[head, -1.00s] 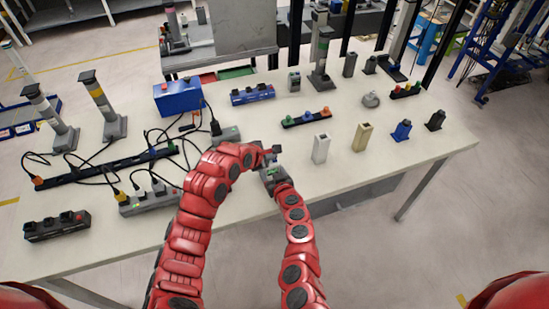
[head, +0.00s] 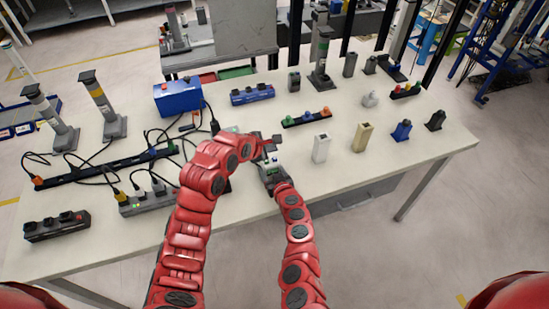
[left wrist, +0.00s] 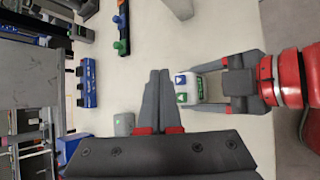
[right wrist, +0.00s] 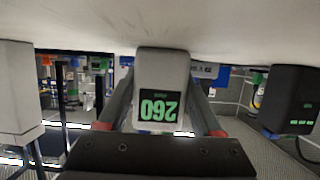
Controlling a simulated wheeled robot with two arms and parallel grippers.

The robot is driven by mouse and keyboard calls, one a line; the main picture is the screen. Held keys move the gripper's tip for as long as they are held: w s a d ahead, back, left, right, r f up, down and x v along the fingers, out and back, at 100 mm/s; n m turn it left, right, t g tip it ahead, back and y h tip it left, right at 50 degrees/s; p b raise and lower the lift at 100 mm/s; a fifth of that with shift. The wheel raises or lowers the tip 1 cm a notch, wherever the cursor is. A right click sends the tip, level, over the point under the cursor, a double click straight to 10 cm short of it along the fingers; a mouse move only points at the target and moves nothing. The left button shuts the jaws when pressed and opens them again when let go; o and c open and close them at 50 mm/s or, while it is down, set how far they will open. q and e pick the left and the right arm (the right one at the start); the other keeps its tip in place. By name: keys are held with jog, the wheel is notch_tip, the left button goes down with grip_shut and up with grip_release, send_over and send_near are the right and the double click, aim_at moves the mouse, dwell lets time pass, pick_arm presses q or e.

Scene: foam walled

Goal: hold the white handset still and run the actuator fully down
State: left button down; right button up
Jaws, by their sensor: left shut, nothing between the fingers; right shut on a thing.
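My right gripper (right wrist: 160,128) is shut on the white handset (right wrist: 163,65), whose dark display reads a green 260, upside down in the right wrist view. In the left wrist view the handset (left wrist: 188,88) shows a blue and a green button with arrows. My left gripper (left wrist: 158,75) is shut and empty, its fingertips beside the handset with a small gap in that view. In the head view my left gripper (head: 273,144) is just beyond the handset (head: 271,168). A column with a green band (head: 321,55) and two yellow-banded columns (head: 100,95) stand on the table; which one the handset drives I cannot tell.
A white block (head: 321,148), a beige block (head: 362,137) and a blue one (head: 402,130) stand right of the handset. A bar with coloured buttons (head: 306,118) lies behind. Cables and power strips (head: 108,167) cover the left side. The front right table top is clear.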

pick_arm(q)
notch_tip(320, 180, up, 3)
jog(key=shift+f, duration=0.1)
dwell(0.6)
pick_arm(e)
jog(key=o, duration=1.5)
jog(key=shift+o, duration=0.2)
